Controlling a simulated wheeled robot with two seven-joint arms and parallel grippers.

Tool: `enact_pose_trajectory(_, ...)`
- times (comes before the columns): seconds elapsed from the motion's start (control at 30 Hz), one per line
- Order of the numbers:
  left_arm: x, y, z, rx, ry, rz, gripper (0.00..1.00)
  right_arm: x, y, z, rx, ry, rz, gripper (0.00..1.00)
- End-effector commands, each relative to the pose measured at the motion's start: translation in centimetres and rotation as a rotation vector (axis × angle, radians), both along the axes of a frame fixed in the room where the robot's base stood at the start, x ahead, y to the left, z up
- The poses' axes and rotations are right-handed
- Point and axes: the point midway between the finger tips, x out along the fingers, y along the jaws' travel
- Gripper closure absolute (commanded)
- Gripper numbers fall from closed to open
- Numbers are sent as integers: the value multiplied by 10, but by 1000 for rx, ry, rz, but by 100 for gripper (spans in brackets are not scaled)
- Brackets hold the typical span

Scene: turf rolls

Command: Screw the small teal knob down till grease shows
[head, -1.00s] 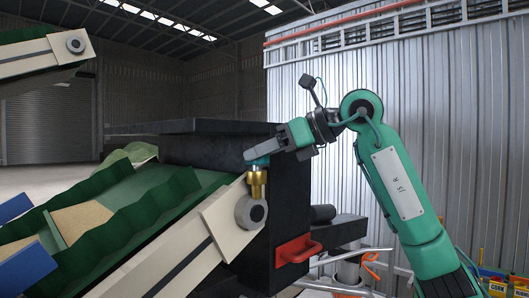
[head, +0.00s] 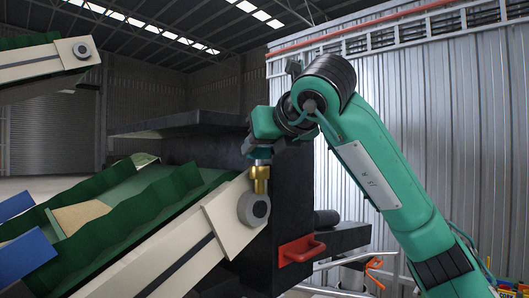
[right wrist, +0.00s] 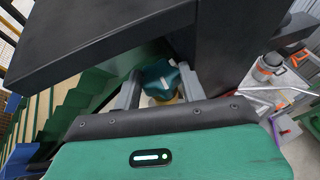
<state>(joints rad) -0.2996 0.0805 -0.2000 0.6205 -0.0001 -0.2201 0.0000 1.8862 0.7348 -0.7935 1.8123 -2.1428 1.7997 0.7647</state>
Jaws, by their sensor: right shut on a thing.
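The small teal knob (head: 261,154) sits on top of a brass cup (head: 261,176) above the round bearing of the beige conveyor rail. My right gripper (head: 258,148) reaches it from above and is shut on the knob. In the right wrist view the lobed knob (right wrist: 160,77) lies between the two grey fingers of the gripper (right wrist: 159,88), with a little brass below it. No grease can be made out. My left gripper is not in view.
A dark machine housing (head: 292,200) with an overhanging top plate stands right beside the cup. A red handle (head: 299,250) sticks out below. A green belt (head: 140,205) runs down to the left. Tools and a bottle (right wrist: 268,65) lie to the right in the wrist view.

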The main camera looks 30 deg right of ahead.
Motion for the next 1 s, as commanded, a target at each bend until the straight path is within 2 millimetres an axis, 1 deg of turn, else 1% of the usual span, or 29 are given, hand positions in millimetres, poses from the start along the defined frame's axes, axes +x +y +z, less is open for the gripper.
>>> enact_pose_trajectory(0.23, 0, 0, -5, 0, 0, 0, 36, 0, 1, 0, 1, -1, -57, 81)
enact_pose_trajectory(0.67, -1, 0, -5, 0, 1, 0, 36, 0, 1, 1, 1, -1, -64, 81)
enact_pose_trajectory(0.7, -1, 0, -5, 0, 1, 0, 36, 0, 1, 1, 1, -1, -64, 52)
enact_pose_trajectory(0.73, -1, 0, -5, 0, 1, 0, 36, 0, 1, 1, 1, -1, -64, 49)
enact_pose_trajectory(1.0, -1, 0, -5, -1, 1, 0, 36, 0, 1, 0, 1, 0, -64, 49)
